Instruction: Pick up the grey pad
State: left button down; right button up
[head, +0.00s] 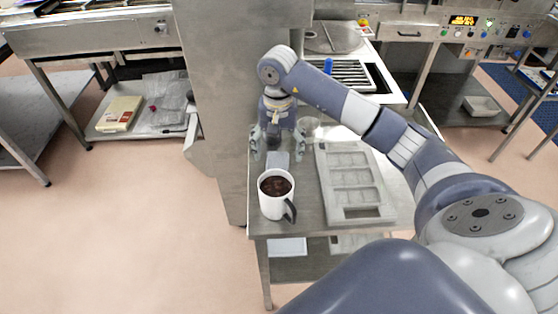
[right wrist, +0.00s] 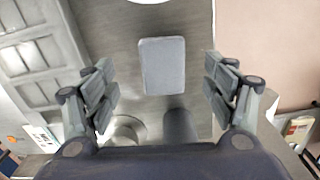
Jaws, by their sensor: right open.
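The grey pad (head: 279,160) is a small flat rounded rectangle lying on the steel table, just behind a white mug (head: 268,203) with dark contents. In the right wrist view the pad (right wrist: 162,66) lies flat between and beyond the fingers. My right gripper (head: 277,153) points down above the pad's far end, with its fingers spread to either side. In the right wrist view the gripper (right wrist: 160,86) is open and empty, and its fingers are apart from the pad. My left gripper is not in view.
A grey mould tray (head: 376,212) with rectangular recesses lies right of the pad on the steel table (head: 314,225). A small round container (head: 311,127) stands behind the tray. A steel column (head: 215,120) rises left of the table. The mug stands close in front of the pad.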

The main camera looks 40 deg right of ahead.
aim_at(277, 167)
jog(key=shift+a+f, duration=0.1)
jog(key=shift+f, duration=0.5)
jog(key=f+p, duration=0.1)
jog(key=f, duration=0.2)
jog(key=f+p, duration=0.1)
jog(key=shift+w+f+p, duration=0.15)
jog(key=shift+w+p, duration=0.1)
jog(key=shift+p, duration=0.1)
jog(key=shift+f, duration=0.45)
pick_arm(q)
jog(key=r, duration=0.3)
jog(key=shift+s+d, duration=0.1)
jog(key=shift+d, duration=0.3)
pick_arm(e)
jog(key=c, duration=0.9)
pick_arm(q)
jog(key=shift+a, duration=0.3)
pick_arm(e)
jog(key=shift+c, duration=0.5)
